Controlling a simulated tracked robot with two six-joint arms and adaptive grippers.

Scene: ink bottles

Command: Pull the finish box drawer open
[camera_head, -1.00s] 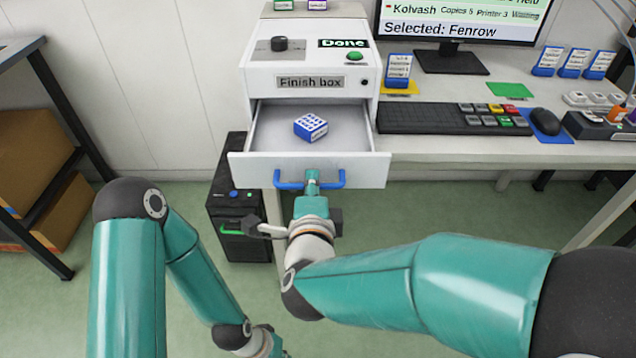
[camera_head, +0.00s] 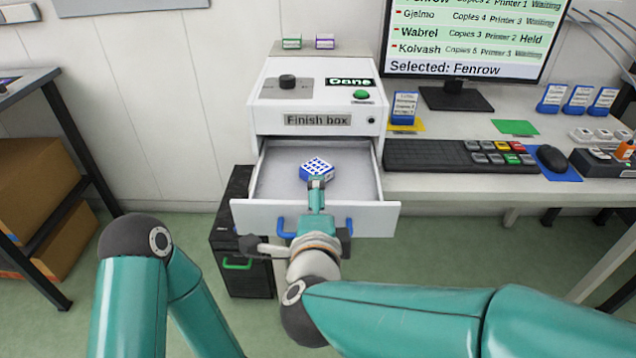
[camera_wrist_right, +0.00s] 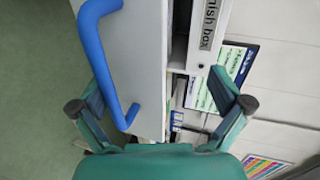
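The finish box (camera_head: 317,119) is white, with a round black knob and a green button on top. Its drawer (camera_head: 270,217) is pulled out, showing a blue-and-white patterned block (camera_head: 316,166) inside. A blue handle (camera_head: 286,230) is on the drawer front, its middle hidden by my right gripper (camera_head: 317,184). In the head view the fingers reach up past the drawer front's top edge. In the right wrist view the gripper (camera_wrist_right: 160,85) has its fingers spread apart, with the blue handle (camera_wrist_right: 95,50) close to the left finger; contact cannot be told. My left gripper is out of view.
A black cabinet (camera_head: 240,270) with a green handle stands under the desk, left of the drawer. A keyboard (camera_head: 455,157), monitor (camera_head: 465,35) and mouse (camera_head: 551,157) are on the desk at right. A shelf with cardboard boxes (camera_head: 40,190) stands at left.

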